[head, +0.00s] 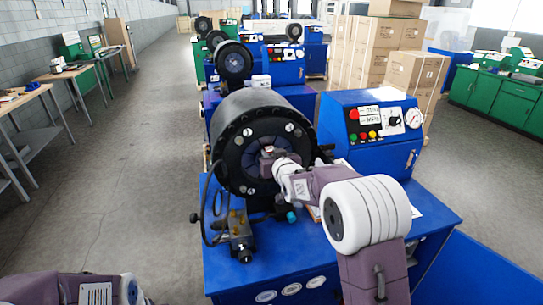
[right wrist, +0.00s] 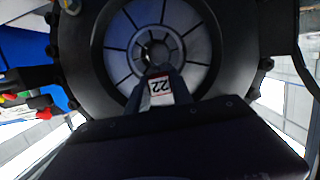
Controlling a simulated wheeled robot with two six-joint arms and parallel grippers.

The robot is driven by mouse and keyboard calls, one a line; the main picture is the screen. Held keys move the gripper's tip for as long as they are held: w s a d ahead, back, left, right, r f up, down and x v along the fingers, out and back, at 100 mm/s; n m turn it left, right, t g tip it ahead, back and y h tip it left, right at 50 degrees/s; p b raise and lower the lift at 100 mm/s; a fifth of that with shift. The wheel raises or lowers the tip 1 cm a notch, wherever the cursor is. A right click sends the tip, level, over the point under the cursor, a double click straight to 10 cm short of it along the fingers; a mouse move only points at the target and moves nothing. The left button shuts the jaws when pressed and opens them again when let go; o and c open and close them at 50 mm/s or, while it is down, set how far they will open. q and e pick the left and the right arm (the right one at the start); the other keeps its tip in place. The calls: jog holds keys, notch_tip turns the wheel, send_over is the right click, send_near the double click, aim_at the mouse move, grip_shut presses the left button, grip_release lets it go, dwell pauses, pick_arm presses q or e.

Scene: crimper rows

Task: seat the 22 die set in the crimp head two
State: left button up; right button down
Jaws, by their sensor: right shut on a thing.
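The nearest crimp head (head: 236,115) is a thick black ring facing me on a blue machine. In the right wrist view its black rim (right wrist: 90,50) surrounds a grey segmented face (right wrist: 190,30) with a round hole in the middle. My right gripper (head: 272,158) is at the front of this head, near its centre. It is shut on the 22 die set (right wrist: 160,88), whose white and red label reads 22 upside down. The fingers hide much of the die set. I cannot tell whether it touches the head. My left gripper is out of view; only part of my left arm shows.
A blue control box (head: 350,150) with buttons and a gauge stands right of the head. A valve with hoses (head: 240,235) is on the blue bench (head: 310,262) below left. More crimpers (head: 233,62) stand behind. The floor at left is clear.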

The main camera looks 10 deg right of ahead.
jog(key=shift+w+r, duration=0.35)
jog(key=shift+w, duration=0.05)
jog(key=c, duration=1.2)
grip_release()
jog(key=shift+c, duration=0.2)
jog(key=shift+o, duration=1)
jog(key=shift+s, duration=0.2)
jog(key=shift+s+f, duration=0.1)
jog(key=shift+f, duration=0.4)
jog(key=shift+s, duration=0.15)
jog(key=b+v, duration=0.2)
jog(key=v, duration=0.6)
jog(key=shift+s+r, duration=0.3)
jog(key=shift+r, duration=0.2)
